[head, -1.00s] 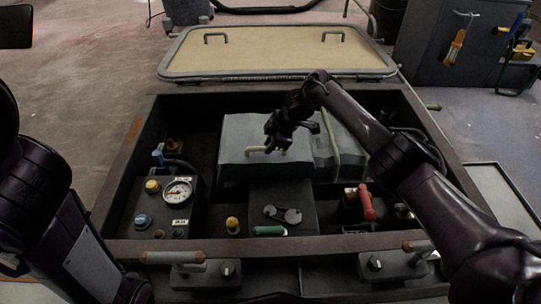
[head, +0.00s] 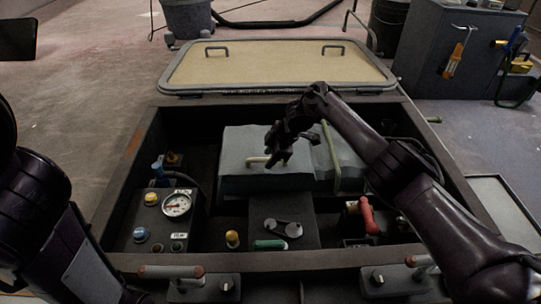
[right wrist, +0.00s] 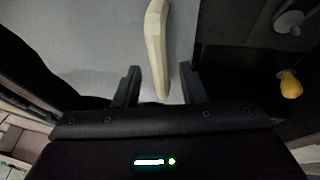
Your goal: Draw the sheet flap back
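A grey sheet (head: 240,141) lies as a block-like cover over the middle of the open well in the head view. A pale beige bar (head: 257,160) sits at its front edge, and a longer pale strap (head: 331,158) crosses its right part. My right gripper (head: 279,158) is over the sheet at the right end of the beige bar. In the right wrist view the beige bar (right wrist: 156,48) reaches down between the fingers of the gripper (right wrist: 160,88). The fingers are apart, with a gap on each side of the bar. My left gripper is out of view.
A gauge box (head: 162,224) stands left in the well, and a red handle (head: 368,216) stands right. The beige hatch lid (head: 275,66) lies open behind.

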